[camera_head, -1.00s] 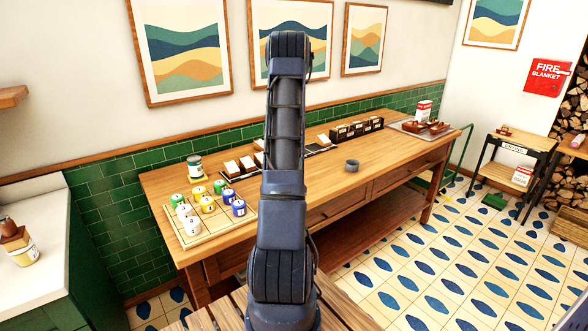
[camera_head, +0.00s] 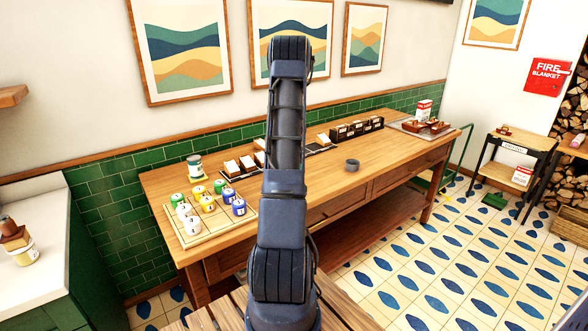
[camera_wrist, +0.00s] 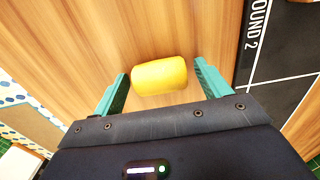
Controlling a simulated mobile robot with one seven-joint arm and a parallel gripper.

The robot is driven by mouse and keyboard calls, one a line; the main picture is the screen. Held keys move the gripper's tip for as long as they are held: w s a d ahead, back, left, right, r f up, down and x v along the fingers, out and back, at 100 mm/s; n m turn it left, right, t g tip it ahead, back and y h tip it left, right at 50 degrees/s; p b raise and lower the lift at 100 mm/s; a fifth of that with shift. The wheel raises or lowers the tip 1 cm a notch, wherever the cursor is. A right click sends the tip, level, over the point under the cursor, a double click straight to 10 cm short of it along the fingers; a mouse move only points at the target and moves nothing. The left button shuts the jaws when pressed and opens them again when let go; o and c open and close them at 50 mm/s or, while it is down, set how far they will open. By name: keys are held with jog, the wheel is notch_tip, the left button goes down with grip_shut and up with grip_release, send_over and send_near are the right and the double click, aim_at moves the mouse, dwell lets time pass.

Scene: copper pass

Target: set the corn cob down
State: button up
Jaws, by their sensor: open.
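The corn cob (camera_wrist: 160,76) is a short, smooth yellow piece in the wrist view. It lies on its side over the wooden tabletop (camera_wrist: 60,40) and appears to rest on it. My gripper (camera_wrist: 163,70) is open, with one teal finger on each side of the cob. A narrow gap shows at the left finger and a wider one at the right. In the head view my arm stands upright in the middle and hides my gripper and the cob.
A black board marked "ROUND 2" (camera_wrist: 285,45) lies right of the cob. On the long table (camera_head: 300,190) stand a board of numbered cans (camera_head: 190,238), a small grey bowl (camera_head: 352,165), card holders (camera_head: 357,128) and a far tray (camera_head: 406,127). Bare wood surrounds the bowl.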

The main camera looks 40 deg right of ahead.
notch_tip(320, 180, up, 12)
jog(key=s+a+r+n+t, duration=0.1)
jog(key=s+a+r+n, duration=0.2)
jog(key=a+r, duration=0.45)
jog(key=s+a+r+n, duration=0.3)
jog(key=a+r, duration=0.2)
jog(key=a, duration=0.6)
jog(key=s+a+r+n+t, duration=0.1)
jog(key=s+a+r+n, duration=0.15)
jog(key=a+r, duration=0.55)
jog(key=s+a+f+n+t, duration=0.1)
jog(key=s+a+n, duration=0.3)
jog(key=s+a, duration=0.5)
jog(key=s+a+n+t, duration=0.1)
jog(key=s+a+n, duration=0.4)
jog(key=s+a, duration=0.5)
jog(key=s, duration=0.5)
jog(key=shift+s+a+f+t, duration=0.3)
jog(key=shift+f, duration=0.05)
